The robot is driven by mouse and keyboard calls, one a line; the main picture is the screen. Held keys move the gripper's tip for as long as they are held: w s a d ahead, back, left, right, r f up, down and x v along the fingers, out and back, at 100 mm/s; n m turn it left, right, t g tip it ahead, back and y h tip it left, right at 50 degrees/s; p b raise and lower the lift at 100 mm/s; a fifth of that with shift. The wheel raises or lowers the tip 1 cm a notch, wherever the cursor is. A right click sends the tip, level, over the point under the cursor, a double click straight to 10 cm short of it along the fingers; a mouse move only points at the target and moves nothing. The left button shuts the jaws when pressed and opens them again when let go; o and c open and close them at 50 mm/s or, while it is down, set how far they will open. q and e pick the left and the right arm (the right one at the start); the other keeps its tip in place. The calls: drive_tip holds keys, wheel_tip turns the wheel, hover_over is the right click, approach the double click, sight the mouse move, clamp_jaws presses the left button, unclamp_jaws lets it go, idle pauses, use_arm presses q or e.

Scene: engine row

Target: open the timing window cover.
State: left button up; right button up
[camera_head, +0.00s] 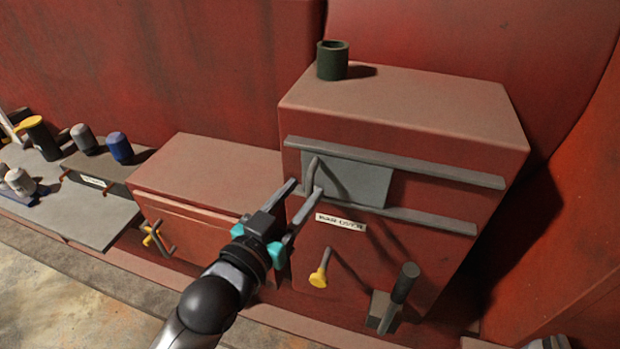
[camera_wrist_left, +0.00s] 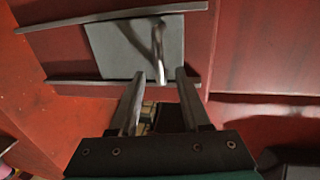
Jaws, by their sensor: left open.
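The timing window cover (camera_head: 358,179) is a flat grey plate between two grey rails on the front of the large red box. It covers the left part of the span between the rails. A grey bar handle (camera_head: 312,172) stands out from its left side. In the left wrist view the cover (camera_wrist_left: 112,46) and its handle (camera_wrist_left: 159,58) show ahead of the fingers. My left gripper (camera_head: 306,188) is open and empty, its fingertips close to the handle's free end, one to each side. I cannot tell if they touch it. My right gripper is not seen.
The upper rail (camera_head: 400,163) and lower rail (camera_head: 420,217) run rightward past the cover, with free space between them. Below are a label (camera_head: 341,222), a yellow-ended lever (camera_head: 319,276) and a dark-handled lever (camera_head: 404,284). A dark green cup (camera_head: 332,60) stands on top.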

sight(308, 185)
use_arm(q)
drive_tip(key=shift+x, duration=1.85)
clamp_jaws()
